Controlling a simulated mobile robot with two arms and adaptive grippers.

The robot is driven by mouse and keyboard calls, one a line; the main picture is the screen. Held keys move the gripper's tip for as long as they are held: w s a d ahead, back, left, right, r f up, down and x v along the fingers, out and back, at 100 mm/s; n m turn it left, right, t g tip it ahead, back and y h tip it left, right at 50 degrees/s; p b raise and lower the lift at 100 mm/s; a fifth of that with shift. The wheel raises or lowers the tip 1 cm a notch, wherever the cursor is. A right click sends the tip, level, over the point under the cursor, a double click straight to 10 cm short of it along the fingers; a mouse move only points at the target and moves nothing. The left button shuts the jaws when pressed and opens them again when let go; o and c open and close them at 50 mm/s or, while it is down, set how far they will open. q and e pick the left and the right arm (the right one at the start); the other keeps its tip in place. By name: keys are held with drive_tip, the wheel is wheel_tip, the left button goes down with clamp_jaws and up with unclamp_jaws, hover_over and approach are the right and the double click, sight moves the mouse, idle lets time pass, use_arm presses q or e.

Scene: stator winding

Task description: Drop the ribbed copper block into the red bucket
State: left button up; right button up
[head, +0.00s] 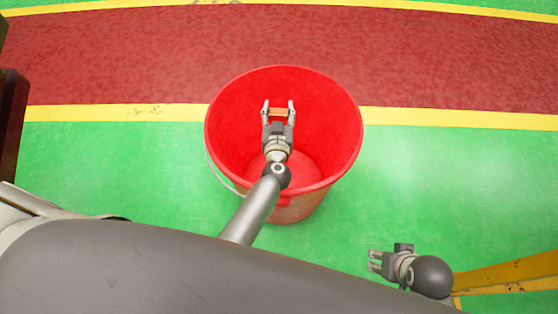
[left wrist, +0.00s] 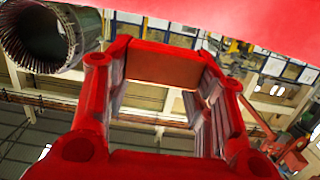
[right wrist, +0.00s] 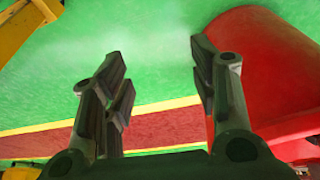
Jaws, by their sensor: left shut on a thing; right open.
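The red bucket (head: 225,130) stands upright on the floor in the middle of the head view. My left gripper (head: 278,105) is over the bucket's open mouth, within its rim outline. It is shut on the copper block (head: 278,112), a small orange-brown bar between the fingertips. In the left wrist view the block (left wrist: 165,68) spans the fingers and looks red; its ribs cannot be made out. How far the block sits above the bucket floor is unclear. My right gripper (head: 374,260) is open and empty, right of the bucket. The bucket also fills the right side of the right wrist view (right wrist: 265,60).
The floor is green with a red lane (head: 450,60) edged in yellow behind the bucket. A yellow beam (head: 505,275) is at the lower right. A large ribbed, hollow ring (left wrist: 42,35) shows in the left wrist view.

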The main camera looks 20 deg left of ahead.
use_arm(q)
drive_tip(key=shift+f+b, duration=0.65)
drive_tip(key=shift+b, duration=0.15)
use_arm(e)
drive_tip(key=shift+v, duration=2.7)
drive_tip(key=shift+d, duration=0.1)
use_arm(q)
drive_tip(key=o, duration=1.3)
drive_tip(key=shift+f, duration=0.1)
drive_tip(key=shift+r+p, duration=0.45)
drive_tip(key=shift+p, duration=0.1)
wheel_tip(320, 180, up, 6)
drive_tip(key=p, duration=0.7)
drive_tip(key=shift+r+p, duration=0.1)
drive_tip(key=shift+p, duration=0.25)
drive_tip(key=shift+s+a+r+p, duration=1.25)
drive_tip(key=shift+r+p, duration=0.6)
drive_tip(key=shift+r, duration=1.85)
drive_tip(key=shift+s+a+r+p, duration=1.25)
drive_tip(key=shift+r+p, duration=0.65)
drive_tip(key=shift+r, duration=1.85)
drive_tip(key=shift+s+a+r+p, duration=1)
drive_tip(key=shift+s+r+p, duration=0.7)
drive_tip(key=shift+r, duration=2)
use_arm(e)
wheel_tip(320, 180, up, 20)
